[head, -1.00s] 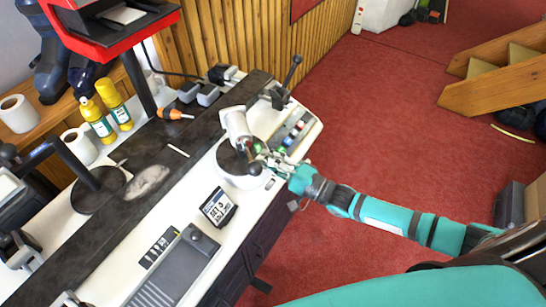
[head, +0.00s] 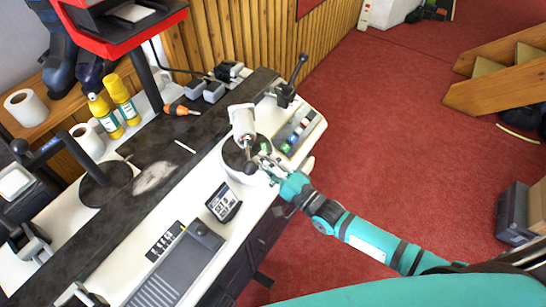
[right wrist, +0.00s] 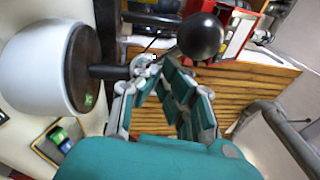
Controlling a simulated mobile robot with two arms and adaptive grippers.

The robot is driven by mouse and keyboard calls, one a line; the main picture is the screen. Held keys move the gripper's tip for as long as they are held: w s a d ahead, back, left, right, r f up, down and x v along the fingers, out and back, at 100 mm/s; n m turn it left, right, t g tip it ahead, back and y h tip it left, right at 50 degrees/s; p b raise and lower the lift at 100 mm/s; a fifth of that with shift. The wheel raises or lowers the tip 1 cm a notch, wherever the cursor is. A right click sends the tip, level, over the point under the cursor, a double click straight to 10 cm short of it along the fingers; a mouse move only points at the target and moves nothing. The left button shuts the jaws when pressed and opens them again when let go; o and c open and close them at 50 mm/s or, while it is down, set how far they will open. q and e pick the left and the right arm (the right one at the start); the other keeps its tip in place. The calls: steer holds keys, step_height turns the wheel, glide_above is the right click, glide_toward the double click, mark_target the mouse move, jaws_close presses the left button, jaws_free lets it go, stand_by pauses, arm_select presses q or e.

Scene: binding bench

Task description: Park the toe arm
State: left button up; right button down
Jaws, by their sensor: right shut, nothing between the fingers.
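A white round unit (head: 229,174) with a dark disc top (head: 232,153) stands on the bench's near edge. A white cylinder (head: 242,120) with a metal rod rises at its back. A dark arm (right wrist: 108,72) reaches out from the disc in the right wrist view. A black ball knob (right wrist: 201,36) also shows there, in front of my fingers. I cannot tell for certain which part is called the toe arm. My right gripper (head: 262,163) is shut and empty, close beside the disc and knob; contact is unclear. It also shows in the wrist view (right wrist: 152,72). My left gripper is out of view.
A small display sign (head: 224,202) and a grey pedal-like plate (head: 179,267) lie nearer on the bench. A black lever (head: 291,80) stands at the far end. Yellow bottles (head: 123,101) stand behind. Red floor right of the bench is open.

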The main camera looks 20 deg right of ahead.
steer(key=w+a+m+t+h, duration=0.2)
steer(key=a+h, duration=0.3)
steer(key=a, duration=0.5)
steer(key=shift+m+t+h+b, duration=0.3)
steer(key=shift+m+h+b, duration=0.1)
steer(key=shift+m, duration=0.5)
steer(key=shift+w+r, duration=0.1)
